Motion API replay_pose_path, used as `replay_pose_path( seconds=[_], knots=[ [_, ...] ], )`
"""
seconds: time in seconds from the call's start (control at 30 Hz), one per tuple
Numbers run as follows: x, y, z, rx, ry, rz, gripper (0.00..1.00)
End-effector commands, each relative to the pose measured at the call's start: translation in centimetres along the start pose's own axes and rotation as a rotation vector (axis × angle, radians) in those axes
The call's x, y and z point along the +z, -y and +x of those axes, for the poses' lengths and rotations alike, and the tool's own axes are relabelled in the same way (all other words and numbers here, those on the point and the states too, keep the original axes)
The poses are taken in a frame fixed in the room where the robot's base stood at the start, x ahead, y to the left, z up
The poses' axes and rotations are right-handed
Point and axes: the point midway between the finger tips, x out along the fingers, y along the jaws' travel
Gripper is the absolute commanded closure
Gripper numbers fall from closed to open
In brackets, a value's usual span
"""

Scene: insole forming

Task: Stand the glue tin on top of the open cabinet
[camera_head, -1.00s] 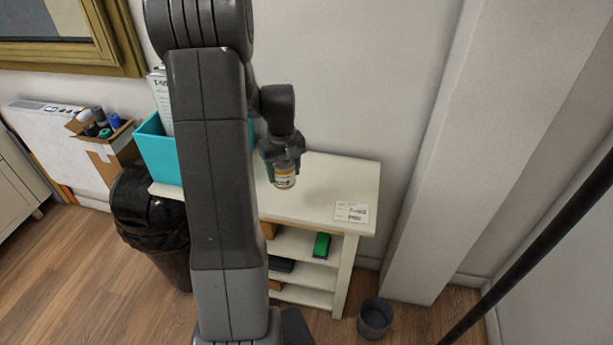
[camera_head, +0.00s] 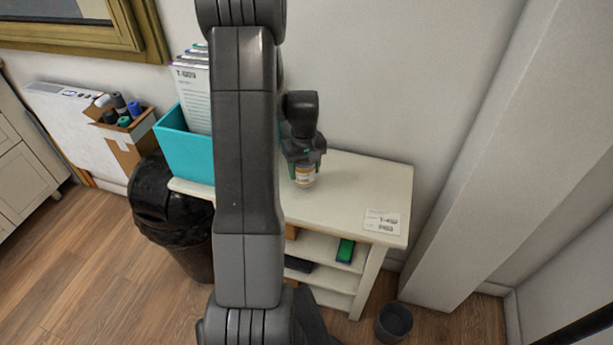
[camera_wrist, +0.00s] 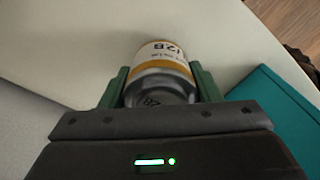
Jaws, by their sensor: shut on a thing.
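The glue tin (camera_head: 305,177) is a small can with a white and yellow label, held upright in my gripper (camera_head: 304,168). In the wrist view the tin (camera_wrist: 160,65) sits between the two green fingers of my gripper (camera_wrist: 160,90), which press on its sides. The open cabinet (camera_head: 345,194) is white, with a flat top and open shelves at the front. The tin is over the middle of that top, close to it. I cannot tell whether its base touches the surface.
A teal file box (camera_head: 185,150) with papers stands at the left of the top. A white label card (camera_head: 382,222) lies at the front right. A black bin (camera_head: 172,215) stands left of the cabinet, and a grey pot (camera_head: 393,322) stands on the floor.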

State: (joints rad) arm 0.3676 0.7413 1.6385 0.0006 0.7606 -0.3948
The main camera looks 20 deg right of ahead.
Motion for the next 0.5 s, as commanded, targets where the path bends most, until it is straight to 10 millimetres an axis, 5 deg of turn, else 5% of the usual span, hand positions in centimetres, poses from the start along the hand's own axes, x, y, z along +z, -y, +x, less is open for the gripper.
replay_pose_path(
  seconds=[0.27, 0.5],
  knots=[
    [0.1, 0.0, 3.4, -0.001, 0.002, 0.000, 0.73],
    [0.0, 0.0, 3.5, 0.000, 0.000, 0.000, 0.73]
  ],
)
